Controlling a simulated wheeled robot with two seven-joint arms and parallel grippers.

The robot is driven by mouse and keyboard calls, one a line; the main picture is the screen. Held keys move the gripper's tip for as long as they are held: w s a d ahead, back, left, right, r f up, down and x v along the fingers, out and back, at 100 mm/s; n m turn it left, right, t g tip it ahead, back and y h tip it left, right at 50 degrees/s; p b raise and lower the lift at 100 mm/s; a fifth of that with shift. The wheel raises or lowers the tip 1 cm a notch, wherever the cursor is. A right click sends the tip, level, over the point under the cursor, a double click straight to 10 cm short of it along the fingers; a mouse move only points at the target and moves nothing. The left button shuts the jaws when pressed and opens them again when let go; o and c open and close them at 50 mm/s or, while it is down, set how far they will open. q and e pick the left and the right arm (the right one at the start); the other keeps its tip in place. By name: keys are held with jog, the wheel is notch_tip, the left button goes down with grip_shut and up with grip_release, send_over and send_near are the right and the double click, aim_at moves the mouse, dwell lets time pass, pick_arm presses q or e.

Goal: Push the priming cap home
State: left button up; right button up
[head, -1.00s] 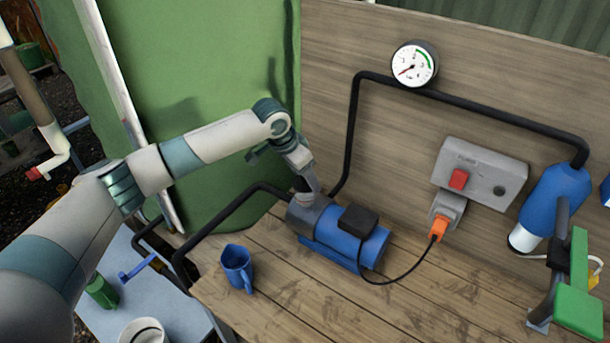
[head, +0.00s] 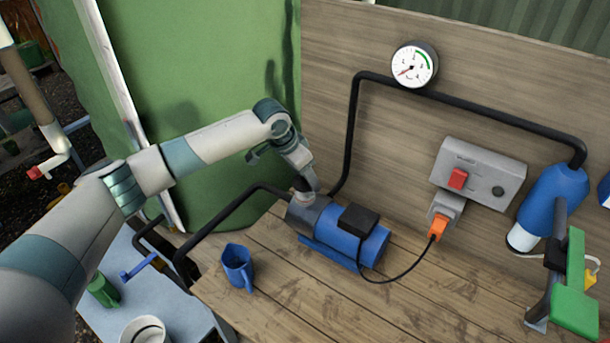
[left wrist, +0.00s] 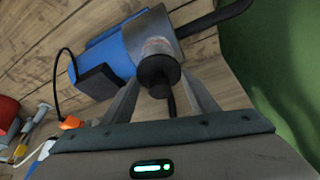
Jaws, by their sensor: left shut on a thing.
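The blue and grey pump (head: 345,235) lies on the wooden bench against the back board. The dark round priming cap (left wrist: 158,74) sits at the top of the pump's grey end, between my left gripper's two fingers in the left wrist view. My left gripper (head: 308,193) comes down over that end of the pump in the head view and is shut on the cap. The gripper mostly hides the cap in the head view, and I cannot tell how deep it sits. My right gripper is not in view.
Black pipes (head: 352,130) run from the pump along the board, below a round gauge (head: 414,64). A blue jug (head: 238,265) stands on the bench left of the pump. A grey switch box (head: 480,172) and orange plug (head: 438,228) are to the right.

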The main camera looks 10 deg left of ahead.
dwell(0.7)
pick_arm(q)
jog(key=o, duration=1.1)
jog(key=shift+b+v, duration=0.35)
jog(key=shift+v, duration=0.4)
jog(key=shift+b+v, duration=2.6)
jog(key=shift+v, duration=5.4)
